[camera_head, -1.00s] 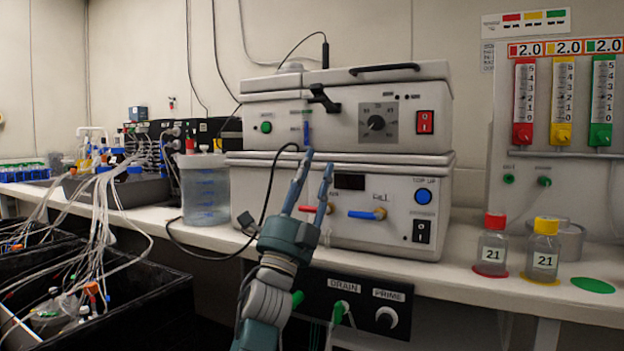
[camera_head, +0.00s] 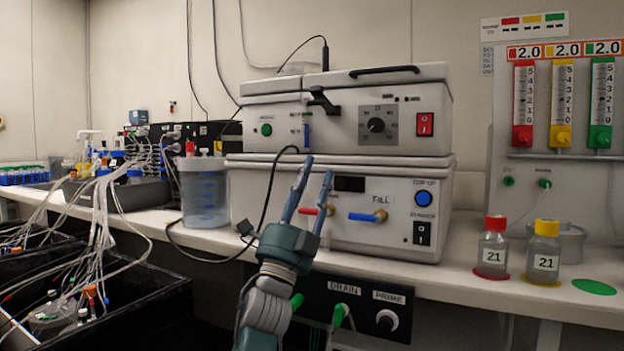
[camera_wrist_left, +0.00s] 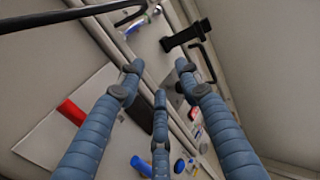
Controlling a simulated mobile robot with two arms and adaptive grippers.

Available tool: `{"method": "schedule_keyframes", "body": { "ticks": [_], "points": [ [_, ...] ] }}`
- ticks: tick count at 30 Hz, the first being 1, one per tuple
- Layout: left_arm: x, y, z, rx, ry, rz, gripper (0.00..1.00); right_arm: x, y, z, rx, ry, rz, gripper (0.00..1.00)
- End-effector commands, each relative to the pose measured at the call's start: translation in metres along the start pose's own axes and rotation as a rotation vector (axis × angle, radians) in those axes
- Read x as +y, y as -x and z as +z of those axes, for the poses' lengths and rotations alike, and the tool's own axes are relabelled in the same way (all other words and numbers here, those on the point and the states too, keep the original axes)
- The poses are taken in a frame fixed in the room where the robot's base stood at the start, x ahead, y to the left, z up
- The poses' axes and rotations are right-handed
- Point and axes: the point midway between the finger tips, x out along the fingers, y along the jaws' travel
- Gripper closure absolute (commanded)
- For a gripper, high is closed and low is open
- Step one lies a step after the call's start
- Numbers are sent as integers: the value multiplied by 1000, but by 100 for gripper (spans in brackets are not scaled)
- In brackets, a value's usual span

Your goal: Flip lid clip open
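The black lid clip (camera_head: 322,100) sits on the front of the upper grey shaker box (camera_head: 345,130), at the seam under its lid (camera_head: 360,76). It also shows in the left wrist view (camera_wrist_left: 186,36), beyond my fingertips. My left gripper (camera_head: 317,166) is in front of the lower box, below the clip and apart from it. Its blue fingers are spread with nothing between them; they also show spread in the left wrist view (camera_wrist_left: 159,72). My right gripper is not in view.
The lower box has a red-handled valve (camera_head: 312,211), a blue-handled valve (camera_head: 366,216) and a black cable (camera_head: 268,190) close to my gripper. A clear container (camera_head: 204,195) stands at left. Two bottles, red-capped (camera_head: 493,248) and yellow-capped (camera_head: 543,254), stand at right.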

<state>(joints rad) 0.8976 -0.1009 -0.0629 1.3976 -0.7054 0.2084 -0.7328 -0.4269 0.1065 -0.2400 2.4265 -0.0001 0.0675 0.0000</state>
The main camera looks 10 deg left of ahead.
Motion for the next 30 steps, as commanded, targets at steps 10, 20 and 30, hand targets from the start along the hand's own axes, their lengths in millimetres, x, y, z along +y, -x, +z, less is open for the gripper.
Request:
{"method": "schedule_keyframes", "body": {
  "ticks": [10, 20, 30],
  "points": [
    [1, 10, 0, -1, 0, 2, 65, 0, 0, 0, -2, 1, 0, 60],
    [2, 76, 0, -1, -1, 4, 65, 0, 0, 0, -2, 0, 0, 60],
    [1, 118, 0, 0, 0, 1, 65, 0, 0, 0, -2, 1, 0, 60]
  ]
}}
